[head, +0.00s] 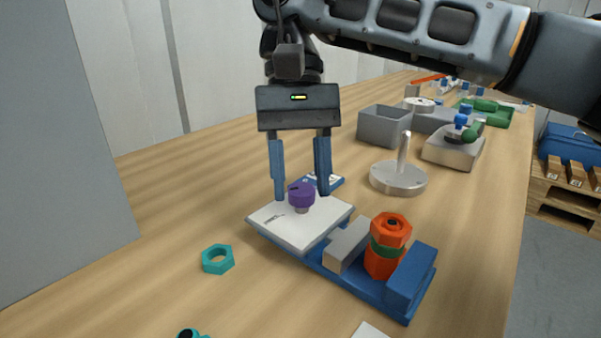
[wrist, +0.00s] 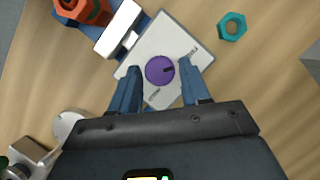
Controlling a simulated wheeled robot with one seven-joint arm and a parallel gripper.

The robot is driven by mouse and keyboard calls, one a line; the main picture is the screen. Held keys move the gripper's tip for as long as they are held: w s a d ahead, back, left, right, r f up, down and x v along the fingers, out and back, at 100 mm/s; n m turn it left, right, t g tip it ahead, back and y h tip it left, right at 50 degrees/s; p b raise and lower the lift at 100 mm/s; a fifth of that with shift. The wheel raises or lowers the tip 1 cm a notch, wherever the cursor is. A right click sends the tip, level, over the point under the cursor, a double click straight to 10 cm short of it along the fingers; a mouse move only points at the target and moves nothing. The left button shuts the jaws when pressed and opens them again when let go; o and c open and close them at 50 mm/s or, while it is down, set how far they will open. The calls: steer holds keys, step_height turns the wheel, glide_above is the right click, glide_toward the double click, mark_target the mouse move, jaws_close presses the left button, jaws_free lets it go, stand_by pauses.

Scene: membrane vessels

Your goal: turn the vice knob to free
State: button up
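The purple vice knob (head: 301,195) stands on a white labelled plate (head: 282,227) at the end of the blue vice base. In the wrist view the knob (wrist: 160,70) shows a dark pointer mark toward its right side, and text lies at two edges of the plate, too small to read surely. An orange part with a green band (head: 388,245) stands between the grey jaw (head: 347,243) and the blue jaw (head: 411,283). My gripper (head: 302,197) is open above the plate, its blue fingers on either side of the knob with gaps between.
A teal nut (head: 217,259) lies left of the vice. A metal disc with a post (head: 398,178), a grey bin (head: 384,126) and a grey block with a blue-and-green part (head: 454,149) stand behind. A grey panel (head: 55,150) rises at left. Bare table lies between.

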steer(key=shift+o, duration=1.1)
steer(key=p+v, duration=0.1)
steer(key=v, duration=0.6)
steer(key=shift+r, duration=0.35)
steer(key=shift+w, duration=0.15)
